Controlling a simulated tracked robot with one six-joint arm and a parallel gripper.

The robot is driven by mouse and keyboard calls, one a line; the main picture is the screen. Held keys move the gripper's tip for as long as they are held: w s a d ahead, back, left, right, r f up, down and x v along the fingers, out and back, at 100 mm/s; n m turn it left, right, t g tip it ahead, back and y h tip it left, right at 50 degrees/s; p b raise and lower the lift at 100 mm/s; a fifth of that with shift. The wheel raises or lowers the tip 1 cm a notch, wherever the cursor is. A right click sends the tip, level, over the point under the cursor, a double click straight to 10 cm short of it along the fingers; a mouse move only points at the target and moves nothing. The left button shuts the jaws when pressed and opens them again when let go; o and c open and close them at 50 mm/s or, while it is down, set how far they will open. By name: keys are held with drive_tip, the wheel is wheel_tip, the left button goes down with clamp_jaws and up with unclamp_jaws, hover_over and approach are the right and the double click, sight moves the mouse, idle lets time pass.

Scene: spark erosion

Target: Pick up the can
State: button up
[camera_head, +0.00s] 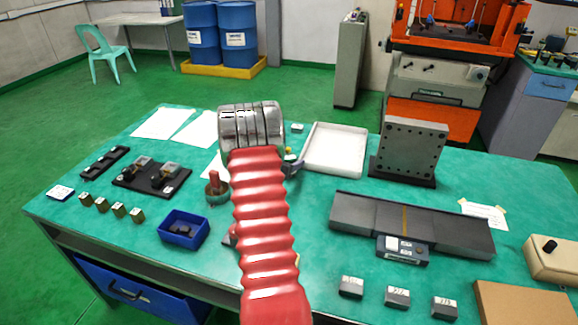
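My arm, with a red ribbed sleeve (262,225) and a banded metal end (252,128), reaches up the middle of the view over the green table (320,265). My gripper's fingers are not clearly seen, and the arm hides the table behind it. A small dark part (293,168) shows at the right of the sleeve; I cannot tell if it belongs to my gripper. No thing is clearly a can. A small round dark pot with a red piece in it (215,186) stands just left of the arm.
A blue bin (183,230), brass blocks (118,209) and a black fixture (152,177) lie at left. A white tray (336,150), a metal angle plate (413,150) and a long dark block (410,222) are at right. Grey labelled blocks (397,297) line the front.

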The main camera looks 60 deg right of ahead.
sight(289, 156)
drive_tip(key=c, duration=1.3)
drive_tip(key=shift+o, duration=0.2)
drive_tip(key=shift+r, duration=0.15)
wheel_tip(289, 156, up, 10)
drive_tip(key=shift+f, duration=0.1)
